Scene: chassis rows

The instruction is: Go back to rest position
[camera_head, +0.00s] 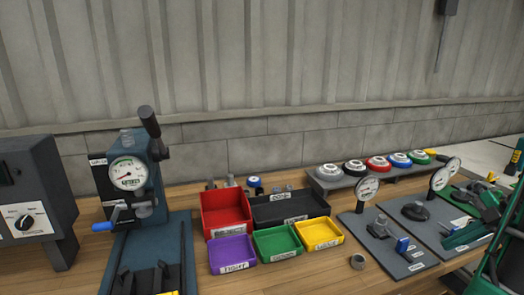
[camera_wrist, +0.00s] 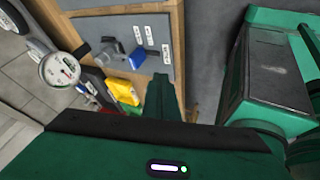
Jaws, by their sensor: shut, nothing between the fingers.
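My gripper (camera_wrist: 163,98) shows in the wrist view as a dark green pair of fingers, closed together, with nothing held between them. The fingers stand in front of the wooden bench edge (camera_wrist: 183,110) and the grey board (camera_wrist: 130,40); I cannot tell how far away these are.
The wooden bench (camera_head: 330,283) bears a press with a gauge (camera_head: 128,173), a red bin (camera_head: 226,209), a black bin (camera_head: 289,206), a purple bin (camera_head: 232,252), and dial-gauge stands (camera_head: 366,188) on grey boards. A control box (camera_head: 28,185) stands at the left. The wall (camera_head: 260,60) is behind.

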